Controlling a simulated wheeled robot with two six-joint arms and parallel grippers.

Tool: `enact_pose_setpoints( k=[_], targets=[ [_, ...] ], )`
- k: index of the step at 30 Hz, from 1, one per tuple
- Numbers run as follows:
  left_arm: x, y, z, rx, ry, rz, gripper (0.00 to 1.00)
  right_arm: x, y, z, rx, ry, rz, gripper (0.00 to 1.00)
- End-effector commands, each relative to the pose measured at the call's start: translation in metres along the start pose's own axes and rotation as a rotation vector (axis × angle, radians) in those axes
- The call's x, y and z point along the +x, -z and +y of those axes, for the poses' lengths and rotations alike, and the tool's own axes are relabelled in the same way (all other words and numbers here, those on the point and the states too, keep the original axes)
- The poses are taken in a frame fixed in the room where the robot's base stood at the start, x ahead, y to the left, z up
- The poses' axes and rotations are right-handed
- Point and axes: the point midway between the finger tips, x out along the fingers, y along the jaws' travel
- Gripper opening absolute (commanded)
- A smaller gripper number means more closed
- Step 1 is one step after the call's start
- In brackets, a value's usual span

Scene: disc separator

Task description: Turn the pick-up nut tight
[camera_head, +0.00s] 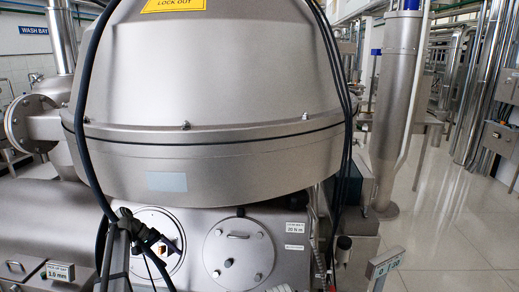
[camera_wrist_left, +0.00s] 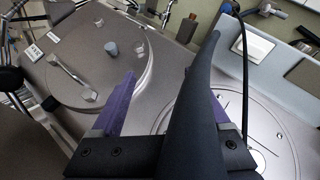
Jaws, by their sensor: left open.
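I cannot make out the pick-up nut with certainty. In the head view my left gripper (camera_head: 164,243) is in front of a pale round port (camera_head: 152,219) on the separator's lower front. A small gold-and-dark part (camera_head: 162,251) shows at the port, too small to identify. In the left wrist view, my open left gripper (camera_wrist_left: 172,85) has purple-padded fingers. A thick dark shape runs between them and hides part of the gap. The pale port (camera_wrist_left: 283,150) lies beyond the right finger. No nut shows held. My right gripper is not in view.
The big steel separator bowl cover (camera_head: 225,85) overhangs the work area. A bolted round cover (camera_head: 238,262) with a handle sits right of the port; it also shows in the wrist view (camera_wrist_left: 78,60). Black hoses (camera_head: 82,120) hang down the cover's sides. Open floor (camera_head: 450,230) lies right.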

Motion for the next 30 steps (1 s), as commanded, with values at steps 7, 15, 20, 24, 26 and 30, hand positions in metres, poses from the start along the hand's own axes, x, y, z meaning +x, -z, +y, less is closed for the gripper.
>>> enact_pose_setpoints(
  k=[7, 15, 20, 24, 26, 30],
  targets=[
    [0.068, -0.152, 0.099, 0.202, 0.247, -0.124, 0.79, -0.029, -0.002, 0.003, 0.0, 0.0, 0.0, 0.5],
    [0.091, -0.309, 0.143, 0.461, 0.523, -0.188, 0.79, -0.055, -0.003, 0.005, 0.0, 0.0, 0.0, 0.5],
    [0.086, -0.364, 0.147, 0.577, 0.634, -0.19, 0.79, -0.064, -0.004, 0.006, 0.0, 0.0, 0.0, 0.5],
    [0.083, -0.386, 0.147, 0.633, 0.686, -0.185, 0.79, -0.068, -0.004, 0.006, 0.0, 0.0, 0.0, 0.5],
    [0.082, -0.39, 0.147, 0.644, 0.697, -0.183, 0.79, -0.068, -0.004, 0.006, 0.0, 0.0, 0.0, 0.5],
    [0.082, -0.391, 0.147, 0.65, 0.704, -0.181, 0.79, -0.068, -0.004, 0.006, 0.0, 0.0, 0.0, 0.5]
  ],
)
